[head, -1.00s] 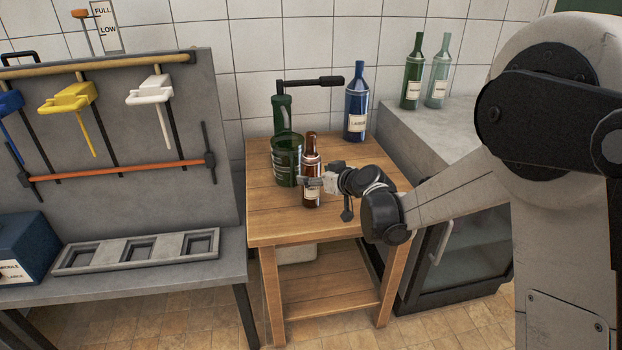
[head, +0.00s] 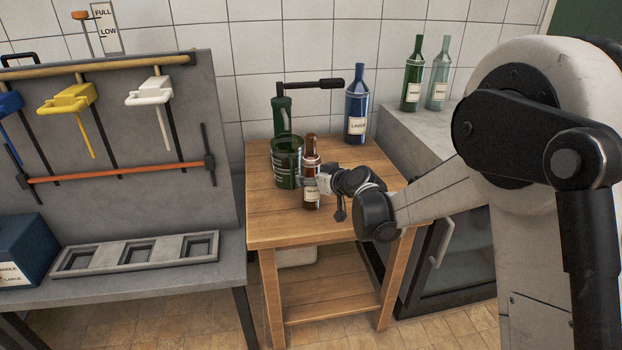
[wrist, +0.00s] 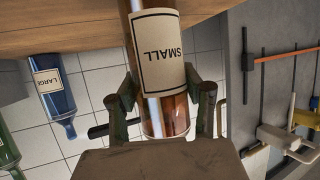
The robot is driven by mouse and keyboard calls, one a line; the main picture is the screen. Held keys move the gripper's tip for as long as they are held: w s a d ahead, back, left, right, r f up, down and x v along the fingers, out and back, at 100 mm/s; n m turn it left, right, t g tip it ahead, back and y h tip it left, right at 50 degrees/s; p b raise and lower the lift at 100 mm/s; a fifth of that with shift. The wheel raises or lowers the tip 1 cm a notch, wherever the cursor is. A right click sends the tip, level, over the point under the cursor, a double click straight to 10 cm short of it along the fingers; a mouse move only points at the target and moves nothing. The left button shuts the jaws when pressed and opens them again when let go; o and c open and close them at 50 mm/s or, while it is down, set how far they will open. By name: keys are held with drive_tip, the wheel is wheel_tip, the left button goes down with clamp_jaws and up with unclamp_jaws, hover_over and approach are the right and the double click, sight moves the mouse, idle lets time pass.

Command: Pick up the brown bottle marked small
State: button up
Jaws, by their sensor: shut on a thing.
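The brown bottle (head: 311,194) stands upright at the front of the wooden table in the head view, with a pale label. In the wrist view the brown bottle (wrist: 177,112) appears upside down, and its label reads SMALL. My gripper (head: 317,182) reaches in from the right and is shut on the bottle. In the wrist view the gripper fingers (wrist: 163,97) lie on both sides of the bottle near the label. Whether the base touches the table is hard to tell.
A green glass vessel (head: 287,165) is close behind the bottle, beside a dark green stand with a black handle (head: 312,84). A blue bottle marked LARGE (head: 356,105) stands at the back of the wooden table (head: 270,222). A grey three-slot tray (head: 135,253) is on the left bench.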

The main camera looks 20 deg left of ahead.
sight(315, 164)
drive_tip(key=shift+r, duration=0.55)
drive_tip(key=r, duration=0.1)
drive_tip(key=r+p, duration=0.1)
drive_tip(key=r, duration=0.1)
drive_tip(key=shift+s+r+p, duration=0.3)
drive_tip(key=shift+r, duration=0.05)
drive_tip(key=s+a+r+p, duration=0.2)
drive_tip(key=s+r, duration=0.4)
drive_tip(key=s, duration=0.4)
drive_tip(key=shift+s+a, duration=0.25)
drive_tip(key=shift+s, duration=0.15)
drive_tip(key=shift+r, duration=0.1)
